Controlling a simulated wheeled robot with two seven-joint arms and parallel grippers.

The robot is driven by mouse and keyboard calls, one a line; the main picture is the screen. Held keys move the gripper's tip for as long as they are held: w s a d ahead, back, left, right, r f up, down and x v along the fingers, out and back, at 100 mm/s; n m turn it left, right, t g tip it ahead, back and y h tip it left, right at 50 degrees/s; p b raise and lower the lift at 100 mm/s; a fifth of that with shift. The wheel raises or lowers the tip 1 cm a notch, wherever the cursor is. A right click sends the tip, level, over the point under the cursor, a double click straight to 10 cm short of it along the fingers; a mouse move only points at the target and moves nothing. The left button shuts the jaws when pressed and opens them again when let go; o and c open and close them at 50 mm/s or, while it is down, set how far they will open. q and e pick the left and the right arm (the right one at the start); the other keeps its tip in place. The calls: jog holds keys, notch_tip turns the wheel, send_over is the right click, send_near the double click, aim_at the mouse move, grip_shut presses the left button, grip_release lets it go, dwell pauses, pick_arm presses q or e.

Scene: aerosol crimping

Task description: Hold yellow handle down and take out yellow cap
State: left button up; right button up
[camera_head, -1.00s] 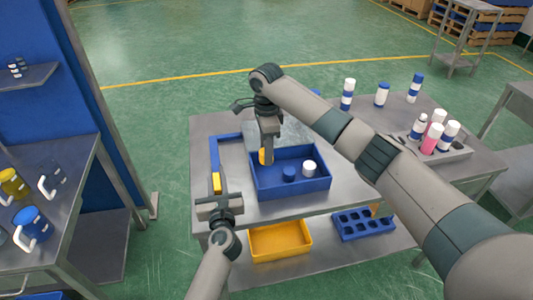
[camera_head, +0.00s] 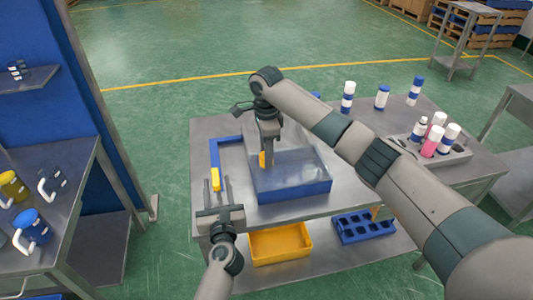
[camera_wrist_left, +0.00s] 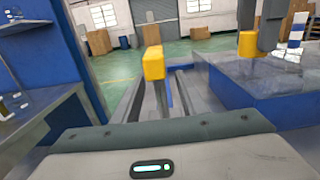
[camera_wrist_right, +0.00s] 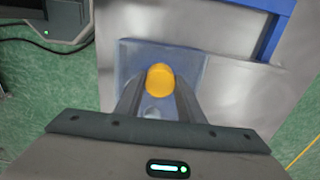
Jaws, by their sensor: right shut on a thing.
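The yellow handle (camera_head: 215,180) is at the near end of a blue lever (camera_head: 213,152) on the table. My left gripper (camera_head: 216,187) is open, its fingers spread on both sides of the handle; the left wrist view shows the handle (camera_wrist_left: 153,63) apart from both fingers. My right gripper (camera_head: 265,160) is shut on the yellow cap (camera_wrist_right: 160,78) and holds it by the blue tray's left end. The blue tray (camera_head: 292,190) is covered by a see-through panel (camera_head: 300,163), which blurs what is inside.
White and blue cans (camera_head: 347,97) stand at the table's back, and a grey tray (camera_head: 460,155) of several cans is at the right. A yellow bin (camera_head: 280,243) and a blue rack (camera_head: 363,227) are on the lower shelf. My right arm crosses above the table.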

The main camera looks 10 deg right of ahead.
pick_arm(q)
jog(key=s, duration=0.9)
dwell(0.3)
